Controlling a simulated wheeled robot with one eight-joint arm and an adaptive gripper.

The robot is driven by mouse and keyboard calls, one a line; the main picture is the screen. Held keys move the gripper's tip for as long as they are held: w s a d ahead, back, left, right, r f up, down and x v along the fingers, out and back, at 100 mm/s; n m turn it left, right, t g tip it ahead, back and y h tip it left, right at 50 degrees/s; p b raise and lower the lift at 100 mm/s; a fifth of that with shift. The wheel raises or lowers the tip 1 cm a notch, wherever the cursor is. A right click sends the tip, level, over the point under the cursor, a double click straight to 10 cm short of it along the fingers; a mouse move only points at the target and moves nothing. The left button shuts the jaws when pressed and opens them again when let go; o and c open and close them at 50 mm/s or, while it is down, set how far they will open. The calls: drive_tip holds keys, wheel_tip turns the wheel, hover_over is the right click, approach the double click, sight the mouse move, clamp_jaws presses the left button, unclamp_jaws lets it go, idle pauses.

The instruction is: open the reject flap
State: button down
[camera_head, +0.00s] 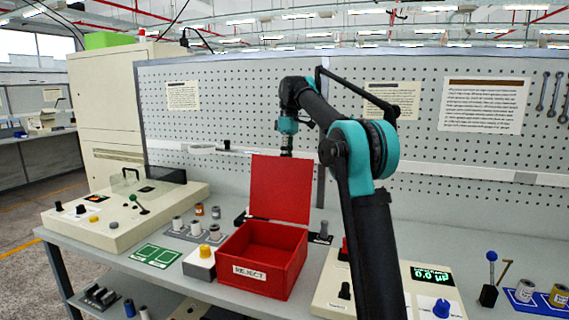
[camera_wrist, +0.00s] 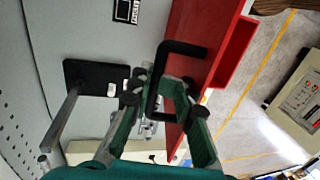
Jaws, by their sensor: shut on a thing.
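The reject flap (camera_head: 280,190) is a flat red lid standing about upright at the back of the red reject bin (camera_head: 268,284). The bin is open on top, looks empty, and has a REJECT label on its front. My gripper (camera_wrist: 160,88) is shut on this handle, beside the flap's outer face. In the head view my arm reaches over from the right, and my fingertips are hidden behind the flap.
A box with a yellow knob (camera_head: 202,264) stands left of the bin, and a control panel (camera_head: 428,296) stands to its right. A rack with grey spindles (camera_head: 188,231) is behind left. The pegboard wall (camera_head: 230,105) rises close behind the flap.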

drive_tip(key=shift+w+d+f, duration=0.2)
drive_tip(key=shift+w+f, duration=0.1)
drive_tip(key=shift+w, duration=0.15)
drive_tip(key=shift+w+d+f, duration=0.2)
drive_tip(key=shift+w+f, duration=0.05)
drive_tip(key=shift+w, duration=0.2)
drive_tip(key=c, duration=1.4)
unclamp_jaws()
drive_tip(key=shift+w+d+f, duration=0.1)
drive_tip(key=shift+w+f, duration=0.05)
drive_tip(key=shift+w, duration=0.05)
drive_tip(key=shift+c, duration=0.4)
drive_tip(key=shift+s, duration=0.15)
drive_tip(key=shift+c, duration=0.5)
drive_tip(key=shift+r, duration=0.3)
drive_tip(key=shift+a+v, duration=0.15)
drive_tip(key=shift+v, duration=1.65)
drive_tip(key=shift+a+v, duration=0.1)
drive_tip(key=shift+v, duration=1.75)
